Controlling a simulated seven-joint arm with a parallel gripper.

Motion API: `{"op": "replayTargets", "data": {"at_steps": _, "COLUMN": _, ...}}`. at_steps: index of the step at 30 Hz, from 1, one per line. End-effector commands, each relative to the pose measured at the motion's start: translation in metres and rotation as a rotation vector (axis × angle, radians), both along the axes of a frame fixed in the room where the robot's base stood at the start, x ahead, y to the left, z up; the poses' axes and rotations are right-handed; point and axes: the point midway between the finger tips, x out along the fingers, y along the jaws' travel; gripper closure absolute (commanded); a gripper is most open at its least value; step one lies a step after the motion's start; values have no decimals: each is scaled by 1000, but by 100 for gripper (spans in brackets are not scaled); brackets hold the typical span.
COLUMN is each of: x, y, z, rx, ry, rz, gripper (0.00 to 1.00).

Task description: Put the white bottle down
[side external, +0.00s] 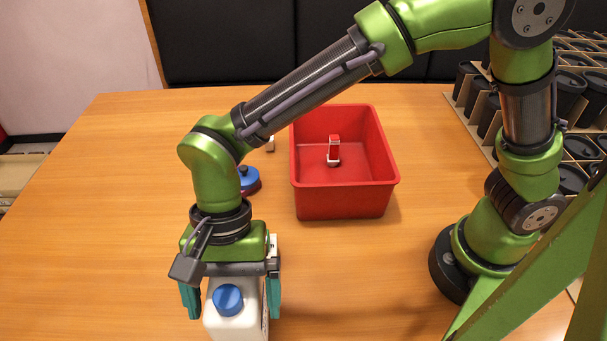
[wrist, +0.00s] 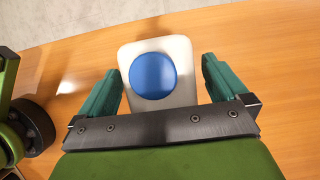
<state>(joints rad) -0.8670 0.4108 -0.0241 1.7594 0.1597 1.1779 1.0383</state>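The white bottle (side external: 236,325) with a blue cap (side external: 228,299) is at the bottom edge of the side external view, its lower part cut off. In the wrist view I see the bottle (wrist: 184,58) from above, with its round blue cap (wrist: 153,76) facing me. My gripper (side external: 232,300) points down with its teal fingers on either side of the bottle. In the wrist view, my gripper (wrist: 162,75) shows a narrow gap between the right finger and the bottle. The fingers look open around it. The bottle's base and any contact with the table are hidden.
A red bin (side external: 344,198) stands mid-table with a small red-and-white object (side external: 334,151) inside. A blue-and-red round item (side external: 248,180) lies left of the bin. A rack of black cylinders (side external: 572,95) is at the right. The wooden table (side external: 110,215) is clear at the left.

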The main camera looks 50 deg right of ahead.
Motion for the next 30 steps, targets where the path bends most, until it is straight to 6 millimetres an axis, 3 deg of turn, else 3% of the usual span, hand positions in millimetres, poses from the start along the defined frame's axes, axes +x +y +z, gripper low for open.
{"op": "replayTargets", "data": {"at_steps": 7, "x": 3, "y": -2, "z": 13, "rx": 3, "ry": -2, "rz": -2, "gripper": 0}}
{"op": "replayTargets", "data": {"at_steps": 18, "x": 24, "y": -23, "z": 84, "rx": 3, "ry": -3, "rz": -2, "gripper": 0}}
{"op": "replayTargets", "data": {"at_steps": 26, "x": 33, "y": -33, "z": 112, "rx": 2, "ry": -4, "rz": -1, "gripper": 0}}
{"op": "replayTargets", "data": {"at_steps": 30, "x": 43, "y": -59, "z": 125, "rx": 36, "ry": -67, "rz": 8, "gripper": 0}}
